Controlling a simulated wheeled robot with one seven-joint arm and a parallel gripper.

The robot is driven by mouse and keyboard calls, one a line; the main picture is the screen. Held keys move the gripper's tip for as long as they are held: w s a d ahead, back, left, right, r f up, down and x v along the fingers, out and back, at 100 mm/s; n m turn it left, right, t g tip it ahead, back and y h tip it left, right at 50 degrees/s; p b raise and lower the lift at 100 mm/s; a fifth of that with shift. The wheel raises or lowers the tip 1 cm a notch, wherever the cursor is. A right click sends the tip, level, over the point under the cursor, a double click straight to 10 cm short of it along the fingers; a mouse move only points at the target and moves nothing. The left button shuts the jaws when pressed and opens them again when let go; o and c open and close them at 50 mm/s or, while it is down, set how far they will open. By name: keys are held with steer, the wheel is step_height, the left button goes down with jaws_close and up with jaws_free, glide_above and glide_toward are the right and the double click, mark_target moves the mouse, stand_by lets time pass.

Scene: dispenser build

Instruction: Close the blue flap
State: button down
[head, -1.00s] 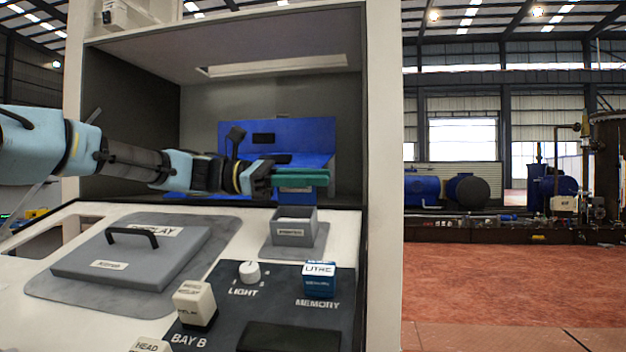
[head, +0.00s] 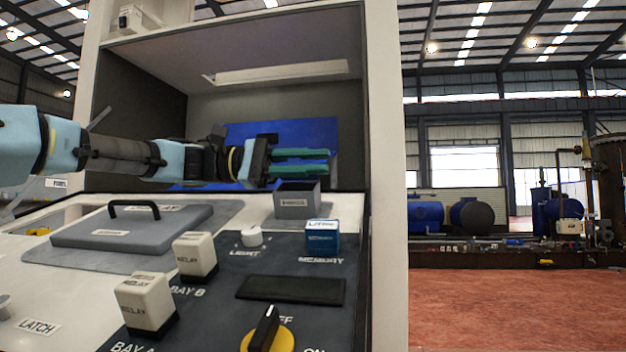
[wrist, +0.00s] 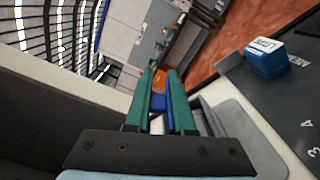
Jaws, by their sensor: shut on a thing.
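The blue flap (head: 290,131) stands inside the grey housing as a wide blue panel behind my gripper. A lower blue strip shows to the left, partly hidden by my arm. My gripper (head: 302,162) reaches in from the left, its two green fingers pointing right, one above the other with a narrow gap. In the wrist view, a blue part of the flap (wrist: 160,103) shows between the fingers (wrist: 163,78). My gripper is shut on it, though the exact contact is hard to see.
A small open grey bin (head: 297,201) sits just below my fingers. A blue memory block (head: 322,237), two cream relay blocks (head: 195,257) and a black-and-yellow knob (head: 266,332) stand on the panel. A grey lid with a black handle (head: 133,209) lies left. The housing's right wall (head: 384,180) stands close.

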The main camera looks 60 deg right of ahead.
steer(key=shift+s+a+f+m+b, duration=0.1)
steer(key=shift+f+m+b, duration=0.2)
steer(key=shift+m+b, duration=0.4)
steer(key=shift+w+a+f+m+b, duration=0.1)
steer(key=shift+f+m+b, duration=0.15)
steer(key=shift+m+b, duration=0.45)
steer(key=shift+s+a+f+m+b, duration=0.1)
steer(key=shift+f+m+b, duration=0.2)
steer(key=shift+m+b, duration=0.4)
steer(key=c, duration=0.8)
jaws_free()
steer(key=shift+c, duration=0.2)
